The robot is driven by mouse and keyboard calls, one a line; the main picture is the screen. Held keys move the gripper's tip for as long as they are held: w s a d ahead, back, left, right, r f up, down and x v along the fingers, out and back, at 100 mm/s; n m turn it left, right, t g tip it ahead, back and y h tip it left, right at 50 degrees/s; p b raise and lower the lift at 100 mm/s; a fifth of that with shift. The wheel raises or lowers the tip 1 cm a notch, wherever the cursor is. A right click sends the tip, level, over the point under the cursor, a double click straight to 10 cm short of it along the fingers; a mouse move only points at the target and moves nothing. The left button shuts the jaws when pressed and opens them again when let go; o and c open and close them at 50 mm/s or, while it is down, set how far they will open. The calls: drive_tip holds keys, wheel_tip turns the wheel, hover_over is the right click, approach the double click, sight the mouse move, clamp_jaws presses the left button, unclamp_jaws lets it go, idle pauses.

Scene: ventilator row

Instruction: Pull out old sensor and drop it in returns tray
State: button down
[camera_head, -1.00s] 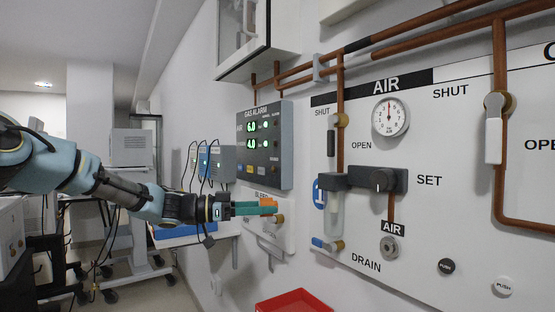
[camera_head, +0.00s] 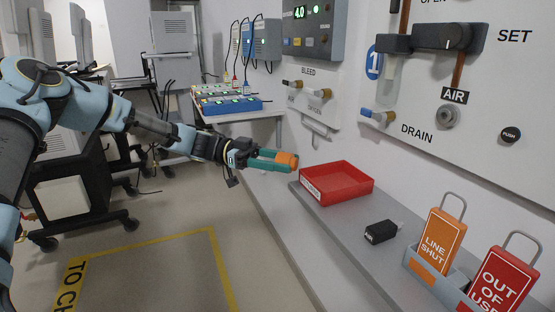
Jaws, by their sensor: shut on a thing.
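My gripper (camera_head: 272,158) has its teal fingers shut on a small orange piece, which looks to be the old sensor (camera_head: 288,160). Its orange end shows at the fingertips; the rest is hidden by the fingers. The red tray (camera_head: 312,190), which appears to be the returns tray, sits on a grey shelf with a white label on its front wall. It looks empty. My gripper is to the left of the tray in the picture and a little higher, and does not appear to be over it.
A black box (camera_head: 380,231) lies on the grey shelf (camera_head: 345,228). An orange LINE SHUT tag (camera_head: 440,240) and a red OUT OF USE tag (camera_head: 498,280) stand in a holder at its near end. Bleed valves (camera_head: 314,88) stick out from the wall. The floor (camera_head: 160,265) at left is open.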

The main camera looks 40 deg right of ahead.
drive_tip(key=s+d, duration=0.1)
drive_tip(key=d, duration=0.2)
drive_tip(key=s+d+f, duration=0.1)
drive_tip(key=d, duration=0.2)
drive_tip(key=s+d+f, duration=0.1)
drive_tip(key=d, duration=0.2)
drive_tip(key=shift+b, duration=0.3)
drive_tip(key=shift+s+d+f+b, duration=0.15)
drive_tip(key=shift+d+b, duration=0.45)
drive_tip(key=shift+d, duration=0.1)
drive_tip(key=shift+c, duration=0.6)
unclamp_jaws()
drive_tip(key=b+v, duration=0.1)
drive_tip(key=v, duration=0.9)
drive_tip(key=shift+w+a+b, duration=0.2)
drive_tip(key=shift+w+b, duration=0.15)
drive_tip(key=shift+b, duration=0.05)
